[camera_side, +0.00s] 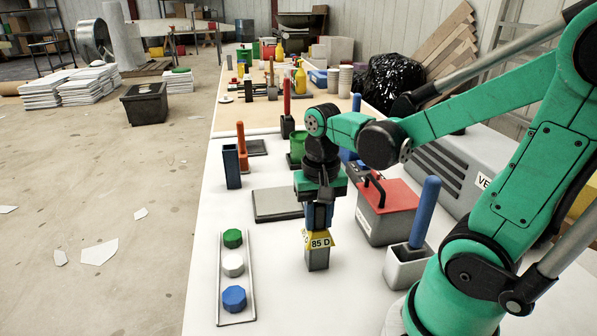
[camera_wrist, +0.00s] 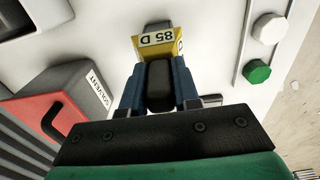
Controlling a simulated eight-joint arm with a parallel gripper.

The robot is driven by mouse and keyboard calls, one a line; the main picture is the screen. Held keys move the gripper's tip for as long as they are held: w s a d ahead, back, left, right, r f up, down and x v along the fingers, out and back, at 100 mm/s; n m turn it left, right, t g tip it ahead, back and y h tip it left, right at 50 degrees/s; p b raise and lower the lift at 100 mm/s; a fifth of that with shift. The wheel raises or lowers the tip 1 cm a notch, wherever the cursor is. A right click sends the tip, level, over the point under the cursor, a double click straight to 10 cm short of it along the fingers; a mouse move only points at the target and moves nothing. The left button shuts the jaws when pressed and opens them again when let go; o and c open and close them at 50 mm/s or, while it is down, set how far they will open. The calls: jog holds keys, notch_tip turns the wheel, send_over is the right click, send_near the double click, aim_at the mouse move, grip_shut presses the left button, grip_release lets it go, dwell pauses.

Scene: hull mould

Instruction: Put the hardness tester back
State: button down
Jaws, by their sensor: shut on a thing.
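The hardness tester (camera_side: 319,241) has a yellow part with a white label reading "85 D" and a dark grip. My gripper (camera_side: 318,218) points down and is shut on it from above. In the wrist view, the tester's yellow part (camera_wrist: 167,42) shows beyond my blue fingers (camera_wrist: 160,88), with the black grip between them. A grey block (camera_side: 317,260) is directly below the yellow part. I cannot tell whether it is part of the tester or a holder, or whether it touches the table.
A tray (camera_side: 222,318) with green, white and blue pucks lies left. A flat grey plate (camera_side: 277,204) lies behind. A red-topped solvent can (camera_side: 385,210) and a light grey holder (camera_side: 406,270) with a blue handle stand close right. An open dark blue holder (camera_side: 231,167) stands back left.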

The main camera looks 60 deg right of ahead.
jog(key=shift+f, duration=0.15)
jog(key=c, duration=0.6)
grip_release()
jog(key=shift+c, duration=0.2)
notch_tip(320, 180, up, 12)
jog(key=shift+f, duration=0.1)
jog(key=shift+w+a, duration=0.1)
jog(key=shift+a, duration=0.05)
jog(key=w+a+f+n+t, duration=0.3)
jog(key=a+f+n+t, duration=0.2)
jog(key=n, duration=0.4)
jog(key=shift+w+a+f+t, duration=0.15)
jog(key=shift+a+f+t, duration=0.2)
jog(key=shift+f+t, duration=0.55)
jog(key=shift+r, duration=0.2)
